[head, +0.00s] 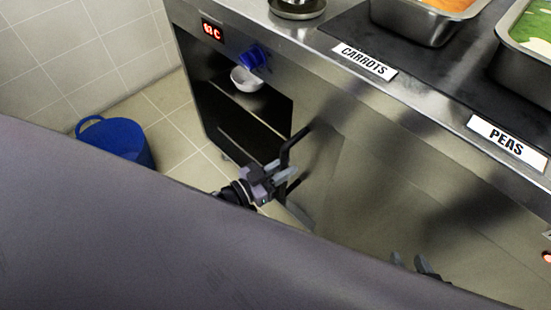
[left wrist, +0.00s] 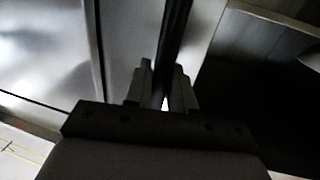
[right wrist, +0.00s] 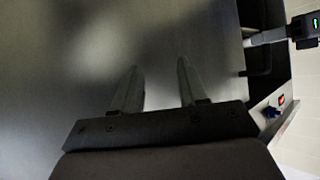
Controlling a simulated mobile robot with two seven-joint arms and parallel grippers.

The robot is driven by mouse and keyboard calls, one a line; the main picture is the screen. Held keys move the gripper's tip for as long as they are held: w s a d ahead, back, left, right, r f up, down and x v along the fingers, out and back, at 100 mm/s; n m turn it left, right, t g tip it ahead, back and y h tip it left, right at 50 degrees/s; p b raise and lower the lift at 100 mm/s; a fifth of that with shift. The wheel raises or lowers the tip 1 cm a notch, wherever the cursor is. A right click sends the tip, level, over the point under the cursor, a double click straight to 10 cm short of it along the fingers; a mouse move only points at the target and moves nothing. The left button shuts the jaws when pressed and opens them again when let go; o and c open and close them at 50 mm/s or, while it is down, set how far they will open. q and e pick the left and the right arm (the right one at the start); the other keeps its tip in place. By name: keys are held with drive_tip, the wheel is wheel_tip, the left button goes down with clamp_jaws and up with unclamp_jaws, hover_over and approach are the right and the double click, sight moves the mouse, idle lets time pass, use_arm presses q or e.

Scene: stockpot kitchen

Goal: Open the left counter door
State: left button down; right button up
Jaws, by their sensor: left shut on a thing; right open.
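The left counter door (head: 318,170) is a steel panel with a dark bar handle (head: 293,143). The compartment (head: 240,112) to the left of the handle is open, showing a dark inside. My left gripper (head: 275,177) is shut on the handle; in the left wrist view, the dark handle bar (left wrist: 175,45) runs up between its fingers. My right gripper (head: 415,264) is open and empty, low in front of the counter's steel front. Its two parted fingers also show in the right wrist view (right wrist: 158,88). My own arm hides the lower part of the head view.
A white bowl (head: 247,79) stands on the shelf inside the compartment. A blue knob (head: 253,57) and a red display (head: 212,31) are above it. A blue bucket (head: 118,140) stands on the tiled floor at left. Food pans (head: 425,27) sit on the counter top.

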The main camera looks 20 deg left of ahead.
use_arm(q)
drive_tip(key=d, duration=0.1)
drive_tip(key=s+d, duration=0.1)
drive_tip(key=d, duration=0.1)
drive_tip(key=shift+s+d, duration=0.1)
drive_tip(key=shift+s, duration=0.05)
use_arm(e)
drive_tip(key=shift+s+d+f, duration=0.2)
drive_tip(key=shift+d, duration=0.25)
use_arm(q)
drive_tip(key=c, duration=1.1)
unclamp_jaws()
